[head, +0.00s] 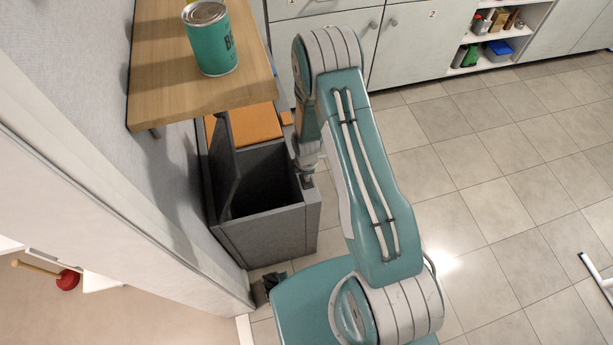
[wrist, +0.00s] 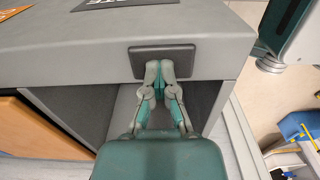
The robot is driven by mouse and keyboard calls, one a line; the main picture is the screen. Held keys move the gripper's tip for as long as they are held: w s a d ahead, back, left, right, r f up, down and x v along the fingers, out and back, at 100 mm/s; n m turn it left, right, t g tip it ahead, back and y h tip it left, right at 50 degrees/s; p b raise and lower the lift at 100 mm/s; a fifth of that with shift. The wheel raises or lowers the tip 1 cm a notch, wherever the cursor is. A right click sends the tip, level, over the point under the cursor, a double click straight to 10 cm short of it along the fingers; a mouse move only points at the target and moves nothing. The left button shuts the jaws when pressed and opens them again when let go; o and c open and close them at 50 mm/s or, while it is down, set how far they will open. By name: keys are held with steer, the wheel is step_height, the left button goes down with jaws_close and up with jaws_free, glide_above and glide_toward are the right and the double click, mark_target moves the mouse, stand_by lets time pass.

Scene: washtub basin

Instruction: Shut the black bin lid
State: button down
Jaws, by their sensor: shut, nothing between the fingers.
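The black bin (head: 268,232) is a dark grey box below the wooden shelf in the head view, and its top is open. Its lid (head: 224,165) stands raised, nearly upright, on the wall side at the left. My gripper (head: 307,181) is at the bin's right rim, away from the lid. In the wrist view my gripper (wrist: 160,72) is shut and empty, its fingertips against or just in front of a dark rectangular plate (wrist: 163,60) on the bin's grey wall. I cannot tell whether they touch. The dark bin interior shows either side of the fingers.
An orange-topped bin (head: 255,125) adjoins the black bin at the back. A teal can (head: 210,40) stands on the wooden shelf (head: 160,70) overhanging the lid side. Cabinets (head: 420,35) line the back. The tiled floor (head: 490,190) at the right is mostly clear.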

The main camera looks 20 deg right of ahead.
steer(key=c, duration=1.4)
jaws_free()
steer(key=shift+s+f, duration=0.2)
jaws_free()
steer(key=shift+w, duration=0.1)
steer(key=shift+r, duration=0.15)
steer(key=shift+w+r, duration=0.1)
steer(key=shift+r, duration=0.25)
step_height(320, 180, up, 11)
